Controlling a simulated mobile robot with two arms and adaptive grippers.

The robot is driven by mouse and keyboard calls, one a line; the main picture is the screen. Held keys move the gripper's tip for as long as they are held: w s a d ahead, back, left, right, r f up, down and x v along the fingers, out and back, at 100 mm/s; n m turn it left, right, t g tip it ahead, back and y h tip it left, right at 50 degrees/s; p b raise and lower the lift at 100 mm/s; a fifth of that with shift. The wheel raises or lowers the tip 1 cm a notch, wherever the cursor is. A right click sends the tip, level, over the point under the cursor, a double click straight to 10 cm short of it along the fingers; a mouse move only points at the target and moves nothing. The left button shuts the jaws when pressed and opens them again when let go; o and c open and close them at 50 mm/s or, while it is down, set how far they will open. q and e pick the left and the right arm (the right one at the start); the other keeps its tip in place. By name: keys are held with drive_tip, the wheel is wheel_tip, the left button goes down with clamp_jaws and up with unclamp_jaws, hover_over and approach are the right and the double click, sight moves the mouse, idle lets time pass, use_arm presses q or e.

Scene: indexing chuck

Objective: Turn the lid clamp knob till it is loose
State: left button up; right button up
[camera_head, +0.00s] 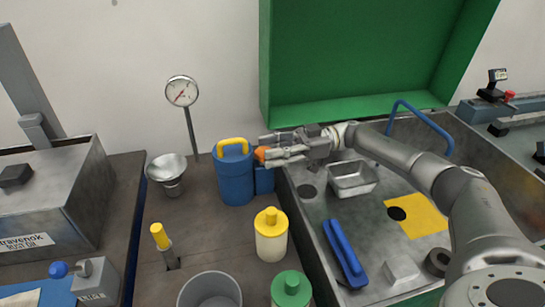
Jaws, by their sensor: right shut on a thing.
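My right gripper (271,147) reaches in from the right and is shut on an orange knob (260,155) beside the top of a blue canister. The fingers hide part of the knob, so its turn angle cannot be told. The blue canister (236,182) stands upright on the brown bench and has a yellow handle (232,145) on top. A smaller blue part (264,181) sits against its right side, below the gripper. My left gripper is not in view.
A dial gauge (182,92) on a post and a metal funnel cup (168,172) stand left of the canister. A yellow-topped jar (271,236) is in front. A green open lid (360,60) rises behind; a metal tray (352,179) lies below my right arm.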

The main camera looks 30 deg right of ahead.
idle(0.4)
drive_tip(key=o, duration=1)
drive_tip(key=shift+c, duration=0.2)
drive_tip(key=s+d, duration=0.2)
drive_tip(key=d, duration=1)
